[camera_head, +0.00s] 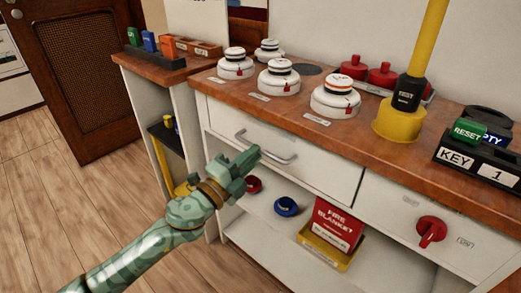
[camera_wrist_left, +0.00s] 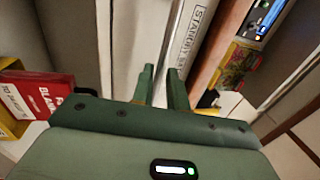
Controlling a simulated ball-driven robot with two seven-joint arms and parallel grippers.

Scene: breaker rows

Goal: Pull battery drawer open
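The white drawer (camera_head: 322,172) sits under the wooden counter in the head view, and its front looks shut. Its metal bar handle (camera_head: 285,158) is partly hidden behind my left gripper (camera_head: 250,160). In the left wrist view, a label starting "STANDBY BA" (camera_wrist_left: 191,30) shows on a white surface ahead of the gripper (camera_wrist_left: 161,76). The two green fingers are apart with a gap between them. I cannot tell whether they touch the handle. My right gripper is not in view.
White detectors (camera_head: 335,99), a yellow pole base (camera_head: 399,123) and a key block (camera_head: 481,159) stand on the counter (camera_head: 225,88). Below the drawer are a blue knob-like object (camera_head: 286,206) and a red fire blanket box (camera_head: 333,226). A red rotary switch (camera_head: 430,231) is at right.

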